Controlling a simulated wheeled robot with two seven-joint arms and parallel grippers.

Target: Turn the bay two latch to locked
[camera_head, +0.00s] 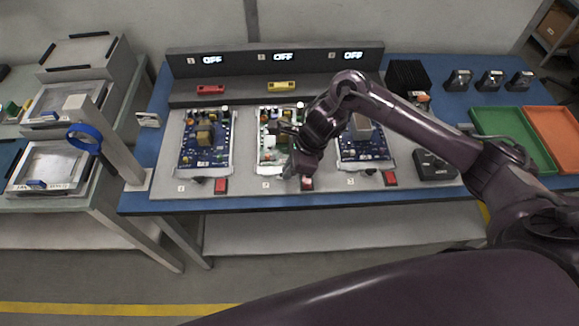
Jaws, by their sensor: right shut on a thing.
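Bay two is the middle bay and holds a pale green circuit board (268,148). My right gripper (289,173) reaches down over the front edge of this bay. Its jaws are shut on the bay two latch, which the fingers mostly hide, so I cannot tell which way the latch is turned. A red block (307,184) sits just right of the fingertips. My left gripper is not in view.
Blue boards stand in the left bay (190,160) and the right bay (350,153), the right one partly behind my arm. A green tray (500,130) and an orange tray (565,125) lie at right. A post with a blue ring (84,127) stands at left.

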